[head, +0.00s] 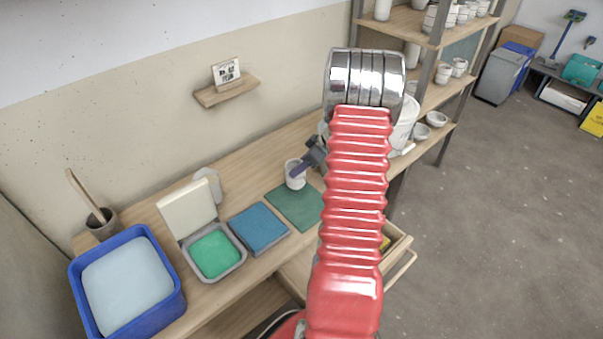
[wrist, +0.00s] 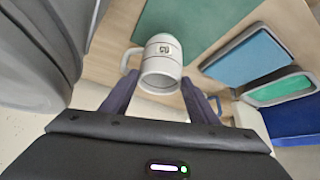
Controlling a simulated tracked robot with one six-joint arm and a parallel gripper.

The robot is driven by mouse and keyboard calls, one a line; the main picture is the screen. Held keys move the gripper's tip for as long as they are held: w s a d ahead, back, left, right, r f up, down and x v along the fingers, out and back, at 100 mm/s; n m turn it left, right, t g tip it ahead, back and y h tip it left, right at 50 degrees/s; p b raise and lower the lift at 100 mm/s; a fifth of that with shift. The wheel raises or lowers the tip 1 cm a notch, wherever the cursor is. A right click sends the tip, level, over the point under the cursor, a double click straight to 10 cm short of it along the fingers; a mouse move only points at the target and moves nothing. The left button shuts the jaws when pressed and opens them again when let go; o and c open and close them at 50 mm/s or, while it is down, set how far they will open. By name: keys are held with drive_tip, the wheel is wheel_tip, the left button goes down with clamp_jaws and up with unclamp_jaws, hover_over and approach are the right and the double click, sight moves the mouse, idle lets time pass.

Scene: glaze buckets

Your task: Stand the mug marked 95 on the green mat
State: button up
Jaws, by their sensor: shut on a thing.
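A white mug (head: 295,175) with a small dark square mark is between the fingers of my gripper (head: 301,168). In the wrist view the mug (wrist: 162,58) shows its handle on the left; the mark looks like a two-digit number, too small to read surely. My gripper (wrist: 159,84) is shut on the mug, one finger on each side. The green mat (head: 292,207) lies flat on the wooden bench with nothing on it.
Left of the mat are a blue pad in a tray (head: 259,228), a green-filled bucket (head: 215,252) with a raised pale lid and a blue tub (head: 127,283). A white bucket (head: 404,124) stands right of my arm. An open drawer (head: 398,248) juts out in front.

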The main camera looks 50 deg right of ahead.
drive_tip(key=shift+f, duration=1.85)
drive_tip(key=o, duration=1.7)
drive_tip(key=shift+c, duration=0.2)
drive_tip(key=v, duration=1.2)
